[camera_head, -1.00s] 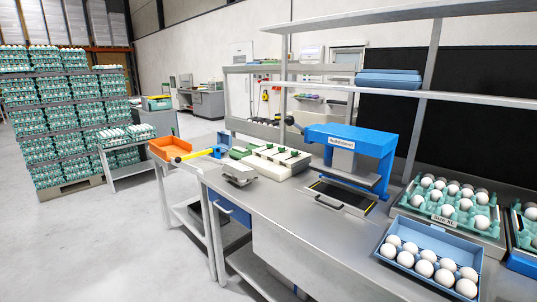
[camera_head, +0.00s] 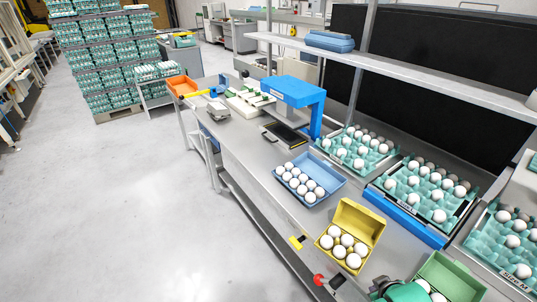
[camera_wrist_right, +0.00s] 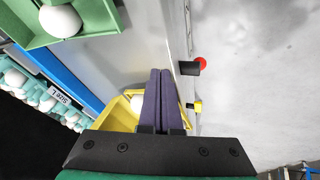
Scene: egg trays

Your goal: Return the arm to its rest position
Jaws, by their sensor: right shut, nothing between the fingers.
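My right gripper (camera_head: 381,288) is at the bottom edge of the head view, over the table's front right part, beside the green carton. In the right wrist view its two dark fingers (camera_wrist_right: 159,75) are together and empty. The fingers partly cover a yellow carton (camera_wrist_right: 115,115) in that view; the carton appears behind them. My left gripper is in neither view.
The open yellow carton (camera_head: 365,221) and blue carton (camera_head: 331,173) hold white eggs. The green carton (camera_head: 449,268) stands at the right. Egg trays (camera_head: 331,153) line the table's back. A red knob (camera_head: 318,280) is at the front edge. Floor at left is clear.

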